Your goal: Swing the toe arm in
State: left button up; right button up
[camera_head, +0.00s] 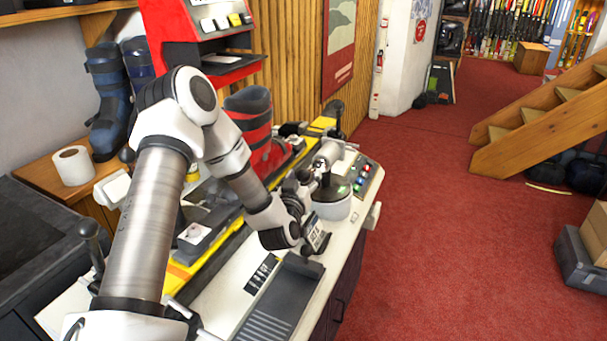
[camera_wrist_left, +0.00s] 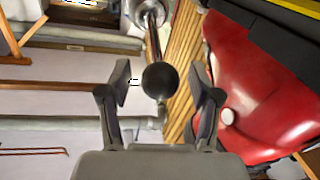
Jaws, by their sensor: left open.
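The toe arm shows in the left wrist view as a metal rod with a black ball knob (camera_wrist_left: 160,82) at its end, coming from a metal cylinder at the top. My left gripper (camera_wrist_left: 160,78) is open, with one finger on each side of the knob; I cannot tell whether either touches it. In the head view my left gripper (camera_head: 309,184) is over the bench, right of the red ski boot (camera_head: 248,106), and partly hides the toe arm there. The boot's red shell (camera_wrist_left: 265,90) fills the right of the wrist view. My right gripper is not in view.
The white bench (camera_head: 222,305) carries a dark grooved tray (camera_head: 285,300) in front and a panel with coloured buttons (camera_head: 365,176) at the back right. A red machine (camera_head: 190,40) and blue boots (camera_head: 108,90) stand behind.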

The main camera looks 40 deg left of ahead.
pick_arm(q)
jog(key=shift+w+a+f, duration=0.15)
jog(key=shift+w+a, duration=0.05)
jog(key=shift+a, duration=0.1)
jog(key=shift+d, duration=0.25)
jog(key=c, duration=0.5)
jog(key=shift+s, duration=0.1)
grip_shut()
jog(key=shift+d, duration=0.1)
